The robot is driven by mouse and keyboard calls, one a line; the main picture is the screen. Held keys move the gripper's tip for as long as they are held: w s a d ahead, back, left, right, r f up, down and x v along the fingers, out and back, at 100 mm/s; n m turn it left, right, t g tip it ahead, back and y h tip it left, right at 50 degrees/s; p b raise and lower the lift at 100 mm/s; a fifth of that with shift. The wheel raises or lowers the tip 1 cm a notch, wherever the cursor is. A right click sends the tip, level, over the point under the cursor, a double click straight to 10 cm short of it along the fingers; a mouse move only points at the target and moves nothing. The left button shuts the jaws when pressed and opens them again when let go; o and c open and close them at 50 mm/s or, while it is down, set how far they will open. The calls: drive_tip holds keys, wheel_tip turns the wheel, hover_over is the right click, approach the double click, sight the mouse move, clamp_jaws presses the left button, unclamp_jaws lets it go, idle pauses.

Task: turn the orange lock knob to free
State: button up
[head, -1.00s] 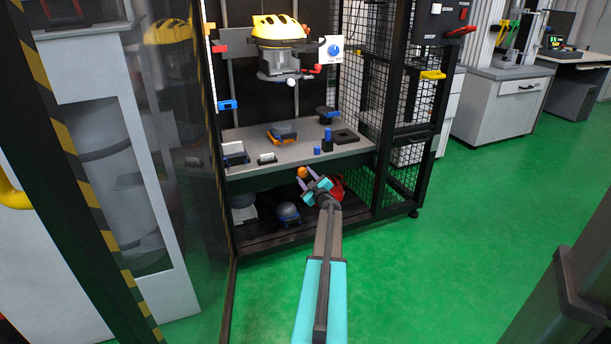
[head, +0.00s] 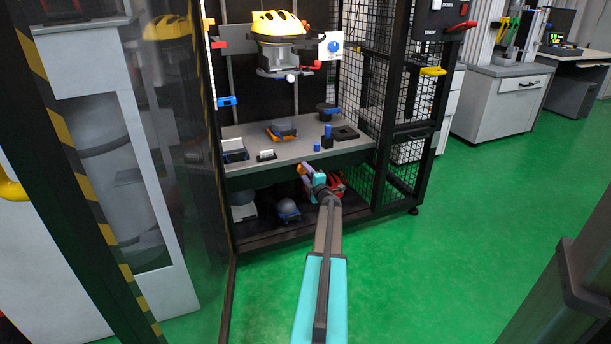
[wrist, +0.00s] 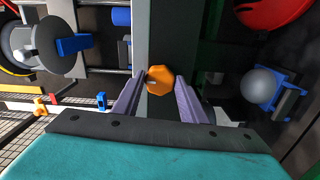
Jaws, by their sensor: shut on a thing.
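The orange lock knob (wrist: 159,80) is a faceted knob on the front edge of the drop tower's bench. In the wrist view it sits between the tips of my two purple fingers. My gripper (wrist: 160,87) is shut on it, with one finger on each side. In the head view my gripper (head: 308,174) is at the front of the bench, just below the worktop edge. There the knob (head: 302,168) is mostly hidden behind the fingers.
The worktop (head: 245,136) carries several small fixtures and a blue cylinder. Above it hangs a carriage with a yellow helmet (head: 277,23). A lower shelf holds a grey dome (head: 288,208) and a red object (head: 336,184). Mesh panels (head: 388,80) stand at right; green floor is clear.

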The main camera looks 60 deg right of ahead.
drive_tip(key=shift+n, duration=0.5)
drive_tip(key=o, duration=1)
drive_tip(key=shift+o, duration=0.2)
drive_tip(key=p+v, duration=0.3)
drive_tip(key=v, duration=1.1)
drive_tip(key=shift+w+d, duration=0.2)
drive_tip(key=b, duration=0.2)
approach(304, 170)
drive_tip(key=shift+x, duration=2.05)
